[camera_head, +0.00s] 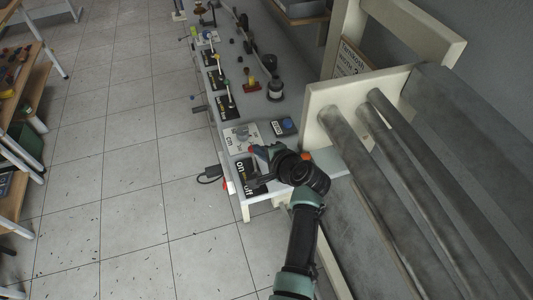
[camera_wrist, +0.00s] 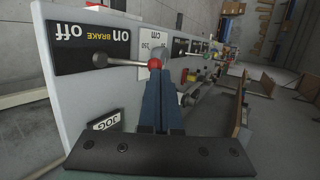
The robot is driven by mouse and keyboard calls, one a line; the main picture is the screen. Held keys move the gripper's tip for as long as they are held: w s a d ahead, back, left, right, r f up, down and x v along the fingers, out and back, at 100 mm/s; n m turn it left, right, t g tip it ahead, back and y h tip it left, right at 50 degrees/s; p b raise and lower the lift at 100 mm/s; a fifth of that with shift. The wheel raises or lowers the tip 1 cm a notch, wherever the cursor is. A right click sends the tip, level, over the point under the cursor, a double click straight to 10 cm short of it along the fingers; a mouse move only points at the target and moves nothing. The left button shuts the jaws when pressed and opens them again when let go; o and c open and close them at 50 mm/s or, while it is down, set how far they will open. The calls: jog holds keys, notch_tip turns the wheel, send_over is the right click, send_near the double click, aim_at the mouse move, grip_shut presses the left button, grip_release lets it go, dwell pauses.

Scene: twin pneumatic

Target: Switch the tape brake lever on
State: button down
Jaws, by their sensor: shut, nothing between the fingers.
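The black brake plate (camera_wrist: 90,42) with "on", "BRAKE" and "off" shows upside down in the wrist view. It is partly hidden by my gripper in the head view (camera_head: 241,174). In the head view my gripper (camera_head: 262,165) is over the plate.
A "cm" plate (camera_head: 241,138) and a blue-button box (camera_head: 284,127) lie beyond the brake plate. Several smaller levers and black plates (camera_head: 226,107) line the bench edge. A JOG label (camera_wrist: 105,120) is near my fingers. Large grey rollers (camera_head: 370,170) stand at right; tiled floor is at left.

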jog(key=v, duration=0.6)
jog(key=shift+s, duration=0.15)
dwell(0.4)
